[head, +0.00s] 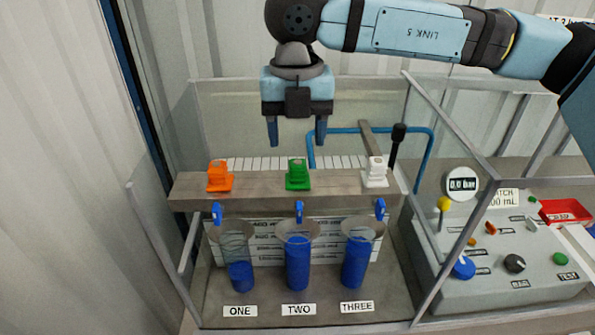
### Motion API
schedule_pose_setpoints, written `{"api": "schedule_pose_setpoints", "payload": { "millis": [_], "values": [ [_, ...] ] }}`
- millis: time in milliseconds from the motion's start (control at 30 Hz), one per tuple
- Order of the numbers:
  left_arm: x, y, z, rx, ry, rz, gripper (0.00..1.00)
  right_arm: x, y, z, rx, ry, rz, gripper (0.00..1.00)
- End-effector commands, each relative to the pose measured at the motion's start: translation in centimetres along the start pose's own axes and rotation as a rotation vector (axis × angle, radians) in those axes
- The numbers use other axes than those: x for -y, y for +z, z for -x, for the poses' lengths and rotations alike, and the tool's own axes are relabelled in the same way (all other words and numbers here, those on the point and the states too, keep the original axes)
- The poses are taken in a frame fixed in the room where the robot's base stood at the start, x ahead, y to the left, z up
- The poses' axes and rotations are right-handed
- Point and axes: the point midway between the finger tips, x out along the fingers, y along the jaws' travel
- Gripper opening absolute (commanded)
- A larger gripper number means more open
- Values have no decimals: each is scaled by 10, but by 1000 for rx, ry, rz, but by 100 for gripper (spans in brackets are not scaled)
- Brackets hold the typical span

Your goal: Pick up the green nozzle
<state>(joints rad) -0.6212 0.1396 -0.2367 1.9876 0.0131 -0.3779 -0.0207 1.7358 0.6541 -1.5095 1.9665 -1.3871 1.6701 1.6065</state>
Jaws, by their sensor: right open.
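The green nozzle (298,175) sits on the grey ledge (280,198), in the middle of a row of three. An orange nozzle (219,177) stands to its left and a white nozzle (375,173) to its right. My right gripper (297,143) points down above the green nozzle, with its two blue fingers apart and nothing between them. The fingertips look a little above and perhaps behind the nozzle; the exact gap cannot be told. My left gripper is not in view.
Below the ledge stand three clear cylinders with blue liquid, labelled ONE (239,275), TWO (298,264) and THREE (355,264). Clear panels with grey frames (452,130) enclose the station. A blue pipe (428,160) and a control box (515,262) are at the right.

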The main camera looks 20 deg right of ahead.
Motion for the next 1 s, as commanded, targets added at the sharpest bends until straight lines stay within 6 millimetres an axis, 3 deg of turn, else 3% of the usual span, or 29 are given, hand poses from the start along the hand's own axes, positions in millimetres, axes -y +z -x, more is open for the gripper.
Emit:
{"api": "schedule_pose_setpoints", "payload": {
  "millis": [267, 533, 833, 1000],
  "values": [
    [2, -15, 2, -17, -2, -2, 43, 1, -2, -21, -2, 1, 1, 60],
    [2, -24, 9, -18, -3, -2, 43, 2, -5, -60, -2, 0, 1, 60],
    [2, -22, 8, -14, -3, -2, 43, 2, -4, -66, 0, 2, 1, 60],
    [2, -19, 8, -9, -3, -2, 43, 2, -4, -66, 0, 2, 1, 23]
  ]
}}
